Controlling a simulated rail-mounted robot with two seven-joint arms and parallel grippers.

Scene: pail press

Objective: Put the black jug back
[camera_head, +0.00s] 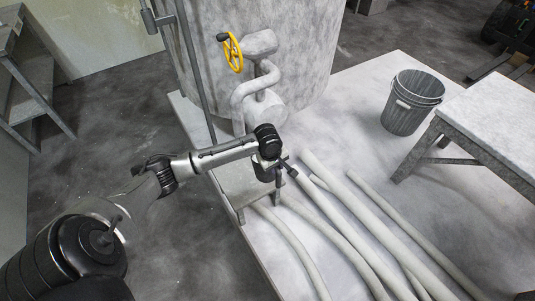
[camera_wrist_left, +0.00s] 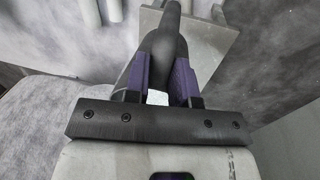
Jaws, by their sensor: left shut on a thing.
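The black jug (camera_head: 264,172) is a small dark shape at the end of my left arm in the head view, mostly hidden by the wrist. It is over a small grey stand (camera_head: 238,190) beside the big tank. My left gripper (camera_head: 280,166) is shut on it. In the left wrist view the dark jug (camera_wrist_left: 166,42) shows between the purple pads of my left gripper (camera_wrist_left: 163,75), with the pale stand top (camera_wrist_left: 215,45) behind it. Whether the jug touches the stand I cannot tell. My right gripper is not in view.
A large grey tank (camera_head: 290,60) with a yellow valve wheel (camera_head: 233,52) and bent pipe stands behind. Several pale pipes (camera_head: 365,225) run along the floor to the right of the stand. A grey pail (camera_head: 407,112) stands beside a table (camera_head: 490,120) at the right.

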